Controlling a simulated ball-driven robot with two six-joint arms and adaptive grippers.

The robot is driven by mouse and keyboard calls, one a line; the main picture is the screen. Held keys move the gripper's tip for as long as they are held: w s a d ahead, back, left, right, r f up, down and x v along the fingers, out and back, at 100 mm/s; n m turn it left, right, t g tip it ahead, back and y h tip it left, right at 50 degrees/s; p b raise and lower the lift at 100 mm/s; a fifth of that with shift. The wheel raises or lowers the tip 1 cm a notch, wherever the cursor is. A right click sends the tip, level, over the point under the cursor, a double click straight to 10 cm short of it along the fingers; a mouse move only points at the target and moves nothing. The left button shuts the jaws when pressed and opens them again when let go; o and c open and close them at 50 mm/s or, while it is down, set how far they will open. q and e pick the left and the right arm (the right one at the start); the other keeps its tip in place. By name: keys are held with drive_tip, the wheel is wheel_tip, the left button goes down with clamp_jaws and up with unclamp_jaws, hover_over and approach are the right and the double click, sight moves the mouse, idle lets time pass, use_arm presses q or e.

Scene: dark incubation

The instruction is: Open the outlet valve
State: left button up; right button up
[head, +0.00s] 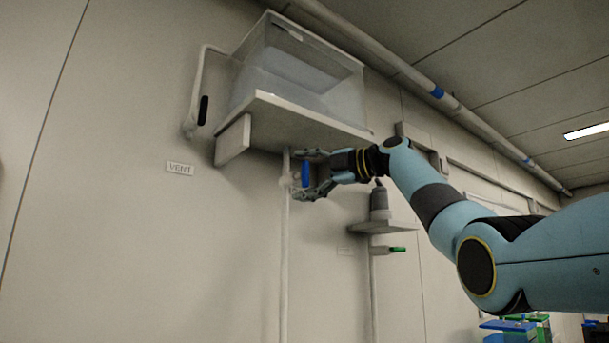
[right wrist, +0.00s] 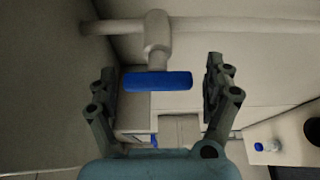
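A blue valve handle (head: 305,173) sits on a pale vertical pipe (head: 284,240) below a clear tank. In the right wrist view the blue handle (right wrist: 158,81) lies crosswise below a pale valve body (right wrist: 157,35). My right gripper (head: 302,175) is open around the handle, one finger above and one below it in the head view. In the right wrist view its fingers (right wrist: 162,85) stand on either side of the handle, with a narrow gap at the left end and a wider one at the right. My left gripper is not in view.
The clear tank (head: 290,75) stands on a wall shelf (head: 300,122). A VENT label (head: 180,168) is on the wall, near a bent pipe with a black handle (head: 203,110). A green handle (head: 397,249) is below a small shelf (head: 378,227) at right.

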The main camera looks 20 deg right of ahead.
drive_tip(key=v, duration=1.2)
